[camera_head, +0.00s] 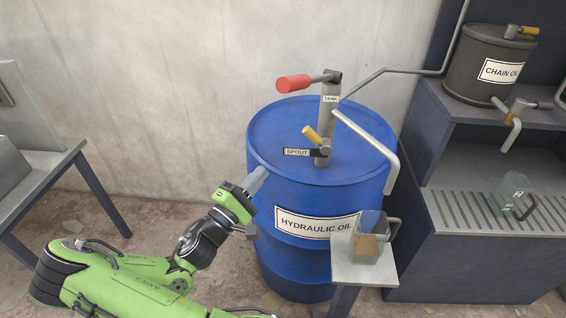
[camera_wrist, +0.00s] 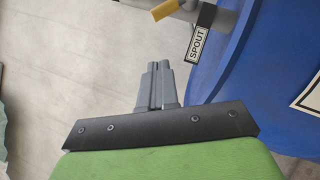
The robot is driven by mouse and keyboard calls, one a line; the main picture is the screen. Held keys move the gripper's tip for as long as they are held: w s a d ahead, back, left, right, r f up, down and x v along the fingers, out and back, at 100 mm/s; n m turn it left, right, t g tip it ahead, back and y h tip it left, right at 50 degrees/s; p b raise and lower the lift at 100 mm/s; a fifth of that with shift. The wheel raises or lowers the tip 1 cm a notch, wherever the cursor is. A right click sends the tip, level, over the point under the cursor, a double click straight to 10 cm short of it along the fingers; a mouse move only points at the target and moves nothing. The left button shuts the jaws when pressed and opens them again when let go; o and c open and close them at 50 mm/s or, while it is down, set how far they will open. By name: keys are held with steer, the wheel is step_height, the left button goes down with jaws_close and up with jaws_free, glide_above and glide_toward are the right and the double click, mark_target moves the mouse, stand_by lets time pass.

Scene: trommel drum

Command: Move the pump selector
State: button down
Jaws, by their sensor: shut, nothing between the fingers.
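The pump selector is a small yellow lever (camera_head: 312,134) on the grey pump post (camera_head: 326,120) on top of the blue hydraulic oil drum (camera_head: 275,225). It sits just above a SPOUT label (camera_head: 297,152); a TANK label (camera_head: 330,99) is higher on the post. The lever leans up and to the left. In the wrist view the yellow lever (camera_wrist: 165,9) shows at the top edge, partly cut off, beside the SPOUT label (camera_wrist: 199,42). My gripper (camera_head: 257,178) is shut and empty, at the drum's left side, below and left of the lever and apart from it.
A red-gripped pump handle (camera_head: 294,84) sticks out left above the selector. The spout pipe (camera_head: 370,143) bends down right towards a clear jug (camera_head: 368,240) on a small stand (camera_head: 345,270). A chain oil drum (camera_head: 487,62) stands on the right shelf. A table (camera_head: 45,165) is at left.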

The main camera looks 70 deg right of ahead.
mark_target(316, 138)
steer(key=s+d+r+n, duration=0.1)
steer(key=s+d+r, duration=0.1)
steer(key=d, duration=0.3)
steer(key=s+d+r+b, duration=0.1)
steer(key=s+d+r, duration=0.1)
steer(key=d, duration=0.3)
steer(key=shift+s+d+r+n+t+h+b, duration=0.3)
steer(key=shift+s+n, duration=0.1)
steer(key=shift+s, duration=0.3)
